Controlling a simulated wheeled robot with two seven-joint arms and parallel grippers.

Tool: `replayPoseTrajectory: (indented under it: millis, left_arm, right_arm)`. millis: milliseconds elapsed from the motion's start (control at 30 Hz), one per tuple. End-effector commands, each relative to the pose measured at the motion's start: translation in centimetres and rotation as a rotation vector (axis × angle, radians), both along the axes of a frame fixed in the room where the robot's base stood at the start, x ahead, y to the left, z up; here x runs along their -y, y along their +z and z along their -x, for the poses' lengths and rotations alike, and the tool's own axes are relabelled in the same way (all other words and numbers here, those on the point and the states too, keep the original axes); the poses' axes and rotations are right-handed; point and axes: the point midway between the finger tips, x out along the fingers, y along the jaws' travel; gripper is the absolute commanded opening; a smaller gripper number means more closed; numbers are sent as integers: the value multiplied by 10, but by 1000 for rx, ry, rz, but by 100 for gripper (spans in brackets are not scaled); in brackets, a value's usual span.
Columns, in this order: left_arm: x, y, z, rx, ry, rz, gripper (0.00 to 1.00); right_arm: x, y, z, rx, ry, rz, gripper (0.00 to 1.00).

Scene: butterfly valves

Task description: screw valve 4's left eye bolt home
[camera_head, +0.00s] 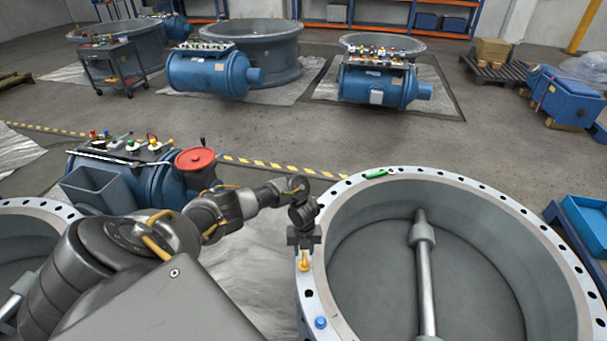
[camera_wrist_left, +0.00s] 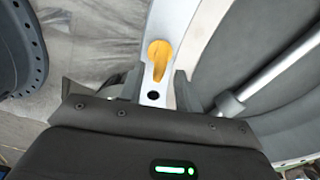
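A large grey valve ring (camera_head: 450,180) fills the right foreground, its flat flange drilled with bolt holes. An orange-yellow eye bolt (camera_head: 304,261) is on the left part of the flange; it also shows in the left wrist view (camera_wrist_left: 160,58), above a dark hole. How deep its thread sits cannot be seen. My left gripper (camera_head: 304,240) is over the flange beside the eye bolt. In the left wrist view its two fingers (camera_wrist_left: 158,84) are apart, one on each side of the bolt's lower end, with gaps visible. My right gripper is not in view.
A blue piece (camera_head: 320,322) and a green piece (camera_head: 375,174) sit on the same flange. A shaft (camera_head: 425,270) crosses the ring's inside. A blue actuator with a red handwheel (camera_head: 195,158) stands behind my left arm. Another ring (camera_head: 40,210) is at the left.

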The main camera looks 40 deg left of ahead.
Motion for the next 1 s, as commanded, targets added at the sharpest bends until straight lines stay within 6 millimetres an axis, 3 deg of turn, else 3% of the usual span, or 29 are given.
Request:
replayPoseTrajectory:
  millis: [100, 333, 1000]
  left_arm:
    - [0, 25, 0, 2, -3, -1, 34]
    - [0, 51, 1, -1, -3, 0, 34]
    - [2, 54, 1, -1, -1, 1, 34]
  right_arm:
    - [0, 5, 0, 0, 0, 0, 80]
    - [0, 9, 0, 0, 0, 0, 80]
    - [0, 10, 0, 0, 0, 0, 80]
